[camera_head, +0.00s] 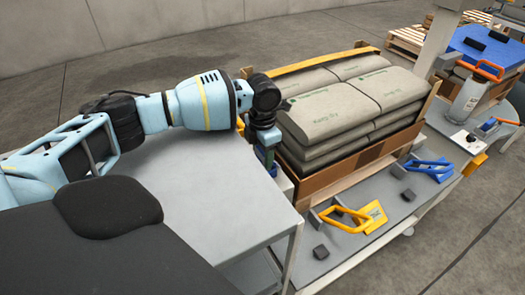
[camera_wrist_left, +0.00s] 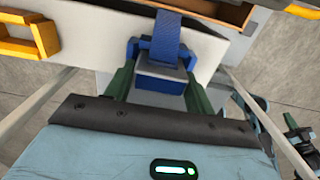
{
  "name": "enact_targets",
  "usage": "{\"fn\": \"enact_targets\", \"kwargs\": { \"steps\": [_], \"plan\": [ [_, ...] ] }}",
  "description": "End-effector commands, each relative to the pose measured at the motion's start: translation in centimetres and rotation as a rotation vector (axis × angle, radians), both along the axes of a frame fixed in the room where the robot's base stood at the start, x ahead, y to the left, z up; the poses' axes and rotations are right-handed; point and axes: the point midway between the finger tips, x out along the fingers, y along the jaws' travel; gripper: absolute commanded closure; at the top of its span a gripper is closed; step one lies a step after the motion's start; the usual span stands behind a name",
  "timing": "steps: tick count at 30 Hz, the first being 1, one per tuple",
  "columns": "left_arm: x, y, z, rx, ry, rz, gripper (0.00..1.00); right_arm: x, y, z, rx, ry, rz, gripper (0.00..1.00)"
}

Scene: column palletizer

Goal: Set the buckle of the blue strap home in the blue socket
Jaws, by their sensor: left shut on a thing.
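My left gripper (camera_head: 266,163) points down at the near-left corner of the carton of sacks, beside the grey table. In the left wrist view its two green fingers (camera_wrist_left: 160,88) are shut on a blue and grey buckle (camera_wrist_left: 160,70). The blue strap (camera_wrist_left: 167,32) runs up from the buckle toward the carton side. In the head view the fingers mostly hide the buckle. I cannot make out the blue socket with certainty, nor whether the buckle touches it.
The grey table (camera_head: 215,200) is bare. A yellow handle piece (camera_head: 350,217) and a blue one (camera_head: 430,170) lie on the low shelf in front.

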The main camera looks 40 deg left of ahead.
Motion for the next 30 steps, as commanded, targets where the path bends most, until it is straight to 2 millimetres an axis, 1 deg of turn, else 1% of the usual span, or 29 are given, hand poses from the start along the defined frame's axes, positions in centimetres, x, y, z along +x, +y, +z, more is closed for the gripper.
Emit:
{"fn": "enact_targets", "kwargs": {
  "steps": [1, 2, 6, 14, 17, 19, 23, 30],
  "plan": [
    [0.0, 0.0, -0.3, 0.000, 0.000, 0.000, 0.70, 0.0, 0.0, -0.1, 0.000, 0.000, 0.000, 1.00],
    [0.0, 0.0, -0.2, 0.000, 0.000, 0.000, 0.42, 0.1, 0.0, -0.1, 0.000, -0.001, 0.000, 1.00],
    [0.0, 0.0, -0.1, 0.000, 0.000, 0.000, 0.24, 0.2, 0.0, 0.0, 0.001, -0.004, 0.000, 1.00],
    [0.0, 0.0, -0.1, 0.000, 0.000, 0.000, 0.24, 0.2, 0.0, 0.0, 0.001, -0.005, 0.000, 1.00],
    [0.0, 0.0, 0.3, 0.000, -0.001, 0.000, 0.24, 0.4, 0.0, 0.3, 0.000, -0.008, 0.000, 1.00],
    [0.1, 0.0, 0.9, -0.001, -0.003, 0.000, 0.24, 0.4, 0.0, 0.4, 0.000, -0.008, 0.000, 1.00],
    [0.1, 0.0, 3.1, -0.001, -0.005, 0.000, 0.24, 0.4, 0.0, 0.5, 0.000, -0.008, 0.000, 1.00],
    [0.1, 0.0, 8.0, -0.001, -0.004, -0.001, 0.24, 0.2, 0.0, 0.7, -0.002, -0.005, 0.000, 1.00]
  ]
}}
